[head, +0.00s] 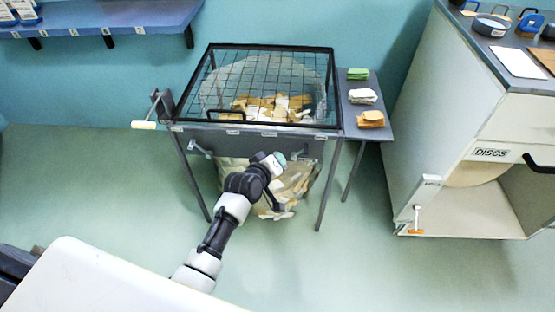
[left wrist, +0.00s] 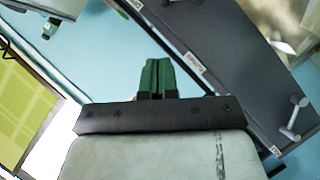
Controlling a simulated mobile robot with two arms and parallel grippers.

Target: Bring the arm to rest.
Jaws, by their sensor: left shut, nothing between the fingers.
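My left arm (head: 233,207) comes in from the lower left and is bent in front of a dark metal table with a wire-mesh lid (head: 270,88). My left gripper (head: 279,211) hangs low by the wrist, in front of the bag under the table, small and partly hard to make out. In the left wrist view its two green fingers (left wrist: 157,78) are together, with nothing between them. My right gripper is in neither view.
Paper and card scraps (head: 270,106) lie under the mesh. A clear bag (head: 297,185) of scraps hangs below. A crank (head: 146,124) sticks out left. A side shelf (head: 352,133) holds folded cloths. A cabinet (head: 440,110) stands right. A white surface (head: 90,280) is at lower left.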

